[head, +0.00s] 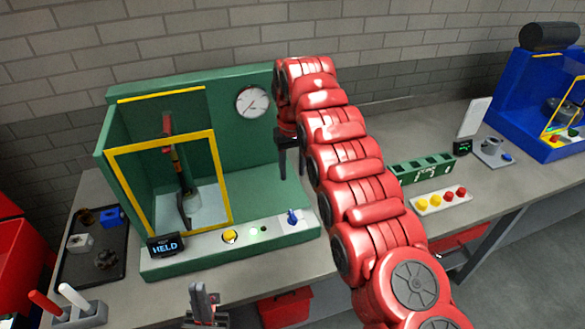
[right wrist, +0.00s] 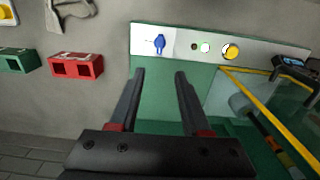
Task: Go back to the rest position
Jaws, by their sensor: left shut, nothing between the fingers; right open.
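My right arm (head: 345,180) reaches across the middle of the head view. Its gripper (head: 291,170) points down in front of the green machine's back panel (head: 235,135), above its base. In the right wrist view this gripper (right wrist: 161,78) is open and empty, its fingertips toward the strip with the blue knob. My left gripper (head: 203,295) is shut and empty at the bottom of the head view, in front of the machine. Most of my left arm is out of view.
The machine has a yellow-framed window (head: 220,170), a gauge (head: 252,101), a display (head: 166,246) reading HELD, a yellow button (head: 229,236) and a blue knob (head: 293,217). A dark parts tray (head: 75,265) lies left. A blue machine (head: 505,110) stands far right.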

